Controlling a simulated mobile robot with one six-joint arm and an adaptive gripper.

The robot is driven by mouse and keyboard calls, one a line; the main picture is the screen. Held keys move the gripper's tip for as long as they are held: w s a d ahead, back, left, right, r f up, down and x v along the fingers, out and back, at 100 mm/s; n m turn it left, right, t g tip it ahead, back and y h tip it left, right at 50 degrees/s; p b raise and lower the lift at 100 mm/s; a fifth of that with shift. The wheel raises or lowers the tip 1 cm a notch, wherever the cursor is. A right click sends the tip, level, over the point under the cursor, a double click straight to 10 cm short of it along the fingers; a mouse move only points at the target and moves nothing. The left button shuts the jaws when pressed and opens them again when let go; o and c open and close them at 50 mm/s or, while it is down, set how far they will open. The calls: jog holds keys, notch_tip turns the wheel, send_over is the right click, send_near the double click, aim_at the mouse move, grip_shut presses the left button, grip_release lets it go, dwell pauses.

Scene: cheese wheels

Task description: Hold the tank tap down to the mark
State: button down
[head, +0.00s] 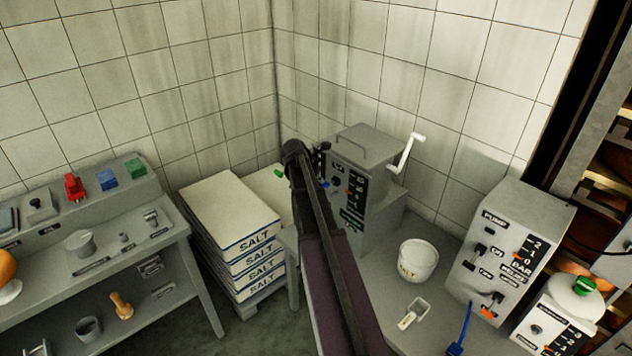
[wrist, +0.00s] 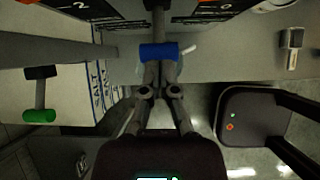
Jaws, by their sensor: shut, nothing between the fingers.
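The grey tank (head: 372,148) stands in the corner with a lid handle, a white crank and black marked panels on its front. In the wrist view a tap with a blue crossbar handle (wrist: 158,52) sticks out on a dark stem below the black panels (wrist: 195,10). My gripper (wrist: 160,66) has its fingers together and empty, with the tips at the near edge of the blue handle; whether they touch it I cannot tell. A second tap with a green handle (wrist: 40,116) is to the left. In the head view my arm hides most of the gripper. The mark cannot be singled out.
Stacked salt sacks (head: 232,225) stand left of the tank. A white salt tub (head: 418,261) and a scoop (head: 414,313) lie on the bench to the right, beside a grey pump box (head: 508,250). A shelved bench (head: 95,262) is at the left.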

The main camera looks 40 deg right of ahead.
jog(key=shift+d+f, duration=0.25)
jog(key=shift+f, duration=0.1)
jog(key=shift+s+d+f+b, duration=0.1)
jog(key=shift+d+b, duration=0.05)
jog(key=shift+b, duration=0.2)
jog(key=shift+f, duration=0.1)
